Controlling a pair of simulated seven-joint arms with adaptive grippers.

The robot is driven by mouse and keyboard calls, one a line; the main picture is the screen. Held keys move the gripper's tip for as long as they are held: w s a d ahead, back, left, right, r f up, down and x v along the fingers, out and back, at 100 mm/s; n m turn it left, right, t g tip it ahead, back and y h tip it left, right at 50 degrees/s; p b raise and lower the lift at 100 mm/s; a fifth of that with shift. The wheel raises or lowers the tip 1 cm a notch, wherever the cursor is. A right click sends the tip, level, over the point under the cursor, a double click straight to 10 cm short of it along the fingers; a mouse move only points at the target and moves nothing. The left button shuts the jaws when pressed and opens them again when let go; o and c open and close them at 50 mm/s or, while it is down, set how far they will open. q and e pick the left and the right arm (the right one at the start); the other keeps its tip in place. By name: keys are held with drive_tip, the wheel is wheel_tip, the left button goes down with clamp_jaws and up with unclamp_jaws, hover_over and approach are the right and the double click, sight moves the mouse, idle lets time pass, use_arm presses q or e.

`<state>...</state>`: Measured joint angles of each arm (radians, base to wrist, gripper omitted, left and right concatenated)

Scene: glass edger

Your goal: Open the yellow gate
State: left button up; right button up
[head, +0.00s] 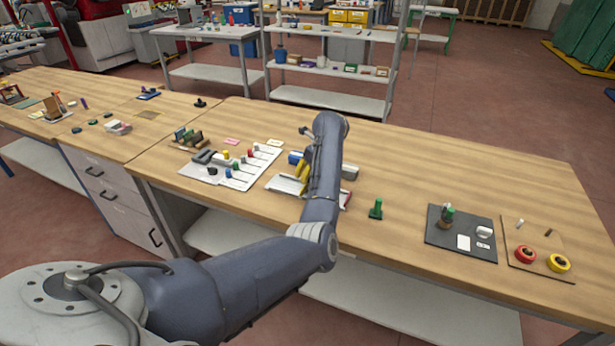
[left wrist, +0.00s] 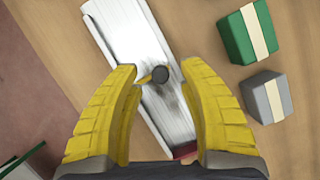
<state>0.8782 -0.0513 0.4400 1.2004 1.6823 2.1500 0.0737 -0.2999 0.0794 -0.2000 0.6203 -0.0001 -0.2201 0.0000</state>
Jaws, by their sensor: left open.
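A white and grey channel-like device (head: 284,184) sits on the long wooden bench, partly hidden behind my left arm in the head view. In the left wrist view the device (left wrist: 125,30) runs diagonally under my fingers. A small yellow piece with a round dark knob (left wrist: 161,74) stands over it; this looks like the yellow gate, seen nearly end-on, so how far it is open cannot be told. My left gripper (left wrist: 160,82) is open, with its ridged yellow fingers on either side of the knob, and no contact is clear. In the head view its yellow fingers (head: 302,172) show beside my arm.
A green box (left wrist: 247,34) and a grey box (left wrist: 267,97) with pale bands stand close right of the device. A blue box (head: 296,157) is behind it. A green stamp-like piece (head: 376,209) and a dark mat (head: 461,230) lie rightward.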

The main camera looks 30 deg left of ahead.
use_arm(q)
drive_tip(key=shift+x, duration=0.9)
drive_tip(key=shift+c, duration=0.2)
clamp_jaws()
